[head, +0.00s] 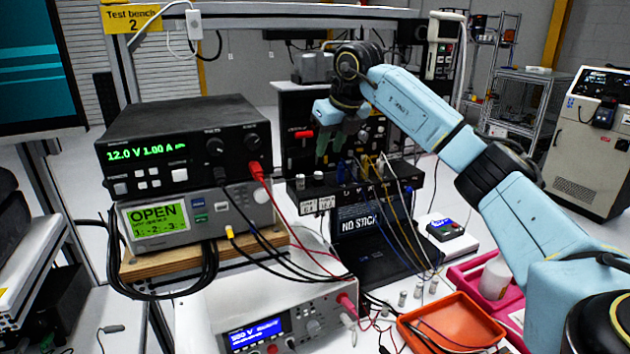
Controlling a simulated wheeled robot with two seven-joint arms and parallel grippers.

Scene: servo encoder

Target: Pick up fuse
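Small silver cylinders, which may be fuses, stand on the white bench near the orange tray; one of them (403,298) is left of the others. Two more small pale cylinders (318,177) sit on the black shelf ledge above two white labels. I cannot tell which of these is the fuse. My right gripper (333,146) hangs fingers down over the back of that ledge, in front of a dark panel. Its greenish fingers look apart, with nothing clearly between them. The ledge and cables partly crowd the fingertips. My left gripper is out of view.
A black power supply (185,150) sits on a meter reading OPEN (158,217). Several cables hang across the middle. An orange tray (452,322), a pink bin (470,274), a small device with a blue screen (445,228) and a NO STOCK display (358,218) crowd the bench.

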